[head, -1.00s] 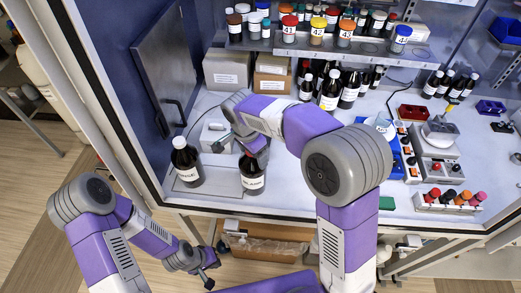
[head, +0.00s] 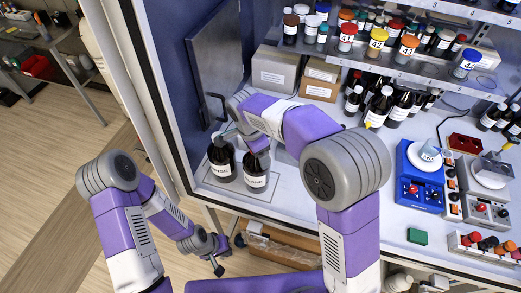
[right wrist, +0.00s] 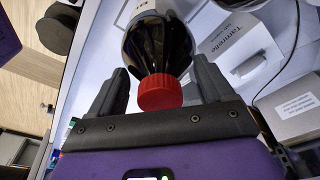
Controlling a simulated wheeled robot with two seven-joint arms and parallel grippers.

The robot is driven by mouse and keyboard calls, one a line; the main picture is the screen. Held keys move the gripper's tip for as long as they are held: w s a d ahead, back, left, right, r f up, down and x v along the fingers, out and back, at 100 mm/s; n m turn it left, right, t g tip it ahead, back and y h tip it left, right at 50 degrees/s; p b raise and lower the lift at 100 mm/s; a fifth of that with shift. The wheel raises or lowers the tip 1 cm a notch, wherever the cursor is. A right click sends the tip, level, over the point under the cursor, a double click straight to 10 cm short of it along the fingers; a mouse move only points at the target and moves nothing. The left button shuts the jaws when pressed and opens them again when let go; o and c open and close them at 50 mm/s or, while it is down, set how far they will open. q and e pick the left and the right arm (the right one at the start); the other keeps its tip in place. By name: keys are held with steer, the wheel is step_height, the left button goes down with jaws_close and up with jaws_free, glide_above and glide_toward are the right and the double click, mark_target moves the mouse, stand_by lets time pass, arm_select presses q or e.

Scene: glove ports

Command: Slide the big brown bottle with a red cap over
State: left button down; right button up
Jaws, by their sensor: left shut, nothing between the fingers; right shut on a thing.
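The big brown bottle (head: 256,182) stands upright, with a white label, near the front left of the cabinet floor. In the right wrist view its red cap (right wrist: 160,92) shows between my fingers, with the dark bottle (right wrist: 158,45) beyond. My right gripper (right wrist: 162,80) is shut on the bottle near its top; in the head view the gripper hides the cap. A similar dark bottle (head: 221,160) stands close on its left. Both seem to be on a thin grey plate (head: 232,192). My left gripper (head: 218,269) is shut and empty, low outside the cabinet.
Grey and brown boxes (head: 279,72) stand behind. Several dark bottles (head: 378,106) stand at the back, below a shelf of numbered jars. The cabinet's front edge is close.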

steer(key=o, duration=1.3)
steer(key=shift+o, duration=0.2)
steer(key=r, duration=0.5)
steer(key=a+r, duration=0.1)
steer(key=r, duration=0.1)
steer(key=shift+s+r, duration=0.25)
steer(key=shift+s, duration=0.05)
steer(key=shift+p, duration=0.3)
